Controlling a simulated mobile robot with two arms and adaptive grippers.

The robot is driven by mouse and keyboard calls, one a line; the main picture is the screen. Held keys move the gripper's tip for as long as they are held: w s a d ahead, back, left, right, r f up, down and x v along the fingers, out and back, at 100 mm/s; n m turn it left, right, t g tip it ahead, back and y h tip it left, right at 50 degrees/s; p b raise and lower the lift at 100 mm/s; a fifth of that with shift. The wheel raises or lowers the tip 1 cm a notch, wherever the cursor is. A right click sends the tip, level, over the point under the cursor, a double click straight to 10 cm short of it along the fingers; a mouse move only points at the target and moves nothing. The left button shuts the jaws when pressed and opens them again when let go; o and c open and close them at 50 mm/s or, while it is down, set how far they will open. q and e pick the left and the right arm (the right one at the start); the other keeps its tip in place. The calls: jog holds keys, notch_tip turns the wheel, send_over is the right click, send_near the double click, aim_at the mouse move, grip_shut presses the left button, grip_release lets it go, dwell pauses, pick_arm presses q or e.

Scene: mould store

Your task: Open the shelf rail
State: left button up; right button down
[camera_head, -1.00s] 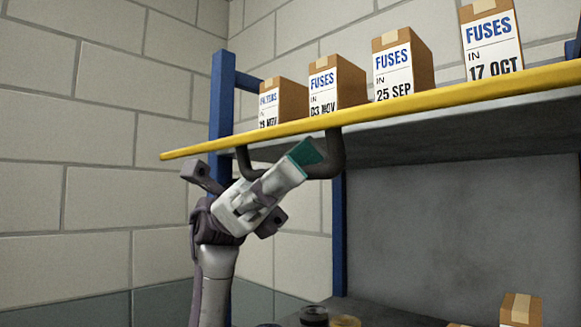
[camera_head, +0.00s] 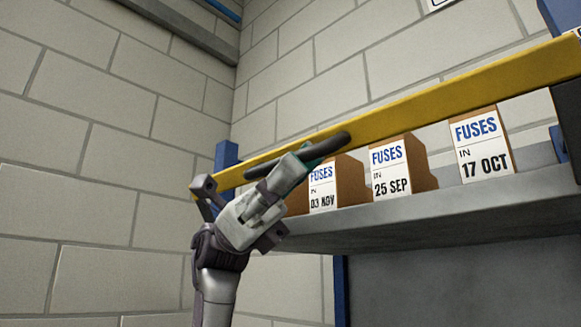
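The yellow shelf rail (camera_head: 430,103) slants across the view, raised clear of the grey shelf (camera_head: 400,222) and passing across the tops of the fuse boxes. Its dark handle (camera_head: 333,146) sticks out from the rail towards me. My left gripper (camera_head: 304,160) is at the handle, its teal fingertip pad against the bar, and it appears shut on it. The gripper hides part of the handle and the leftmost box. My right gripper is not in view.
Brown boxes labelled FUSES, dated 03 NOV (camera_head: 322,190), 25 SEP (camera_head: 391,172) and 17 OCT (camera_head: 482,147), stand on the shelf behind the rail. A blue post (camera_head: 227,155) stands at the left end. Pale block walls lie behind and left.

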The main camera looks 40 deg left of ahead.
pick_arm(q)
jog(key=shift+s+a, duration=0.1)
jog(key=shift+a, duration=0.15)
jog(key=a, duration=0.1)
jog(key=a+f, duration=0.1)
jog(key=shift+s+a, duration=0.15)
jog(key=shift+a, duration=0.2)
jog(key=a+f, duration=0.4)
jog(key=a, duration=0.7)
jog(key=shift+s+a+f, duration=0.3)
jog(key=shift+s, duration=0.15)
dwell(0.4)
